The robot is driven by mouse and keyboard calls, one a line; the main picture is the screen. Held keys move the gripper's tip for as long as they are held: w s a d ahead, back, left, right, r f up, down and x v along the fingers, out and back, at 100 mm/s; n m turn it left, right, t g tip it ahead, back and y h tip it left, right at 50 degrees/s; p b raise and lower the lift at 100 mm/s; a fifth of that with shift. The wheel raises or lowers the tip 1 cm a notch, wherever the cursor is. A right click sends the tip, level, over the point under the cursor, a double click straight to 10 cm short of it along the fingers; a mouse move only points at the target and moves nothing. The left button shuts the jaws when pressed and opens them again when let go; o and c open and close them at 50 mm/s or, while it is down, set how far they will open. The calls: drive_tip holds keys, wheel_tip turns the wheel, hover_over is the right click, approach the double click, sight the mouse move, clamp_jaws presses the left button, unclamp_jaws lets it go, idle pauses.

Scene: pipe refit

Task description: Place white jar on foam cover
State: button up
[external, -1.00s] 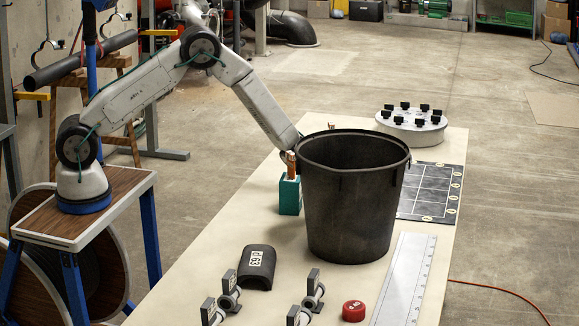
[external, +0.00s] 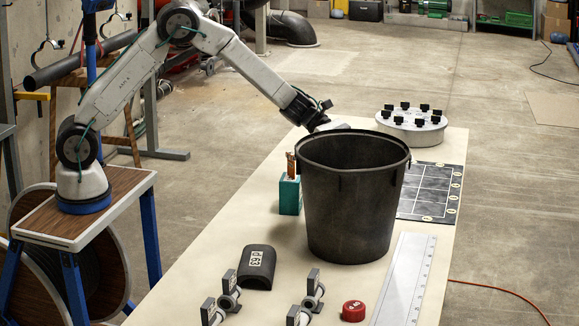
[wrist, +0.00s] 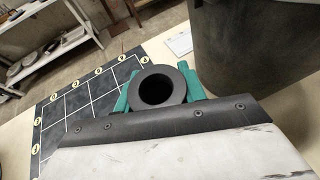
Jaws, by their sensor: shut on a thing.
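I cannot make out a white jar in either view. A black curved half-shell marked "d 63" (external: 257,267), which looks like the foam cover, lies on the table's near left part with nothing on it. My gripper (wrist: 160,78) has teal fingers, shut on a dark grey tube (wrist: 160,101) whose round open end faces the wrist camera. In the external view my gripper (external: 328,125) is just behind the black bucket's far rim; its fingertips and the tube are hidden there.
The tall black bucket (external: 350,205) stands mid-table. A teal block holder (external: 290,195) is left of it, a dark grid mat (external: 432,190) right. A round grey disc with black knobs (external: 411,124) is at the back. Pipe clamps (external: 313,294), a red cap (external: 353,311) and ruler (external: 403,280) are in front.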

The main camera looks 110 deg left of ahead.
wheel_tip(320, 180, up, 15)
drive_tip(key=s+d+m, duration=0.1)
drive_tip(key=d, duration=0.2)
drive_tip(key=s+d+h, duration=0.1)
drive_tip(key=d, duration=0.2)
drive_tip(key=s+d+m+g+h, duration=0.1)
drive_tip(key=d, duration=0.3)
drive_tip(key=shift+m, duration=0.3)
drive_tip(key=s+d+m+g+h, duration=0.1)
drive_tip(key=s+d, duration=0.1)
drive_tip(key=d, duration=0.1)
drive_tip(key=s+d+m+g+h, duration=0.1)
drive_tip(key=s+d, duration=0.1)
drive_tip(key=d, duration=0.2)
drive_tip(key=s+d+m+g+h, duration=0.1)
drive_tip(key=s+d, duration=0.1)
drive_tip(key=d, duration=0.1)
drive_tip(key=shift+d, duration=0.4)
drive_tip(key=s+d+m+g+h, duration=0.3)
drive_tip(key=s+d+m+g, duration=0.4)
drive_tip(key=s+d, duration=1.2)
hover_over(253, 265)
wheel_tip(253, 265, down, 21)
drive_tip(key=shift+r, duration=0.1)
drive_tip(key=shift+h, duration=0.3)
drive_tip(key=shift+f, duration=1.75)
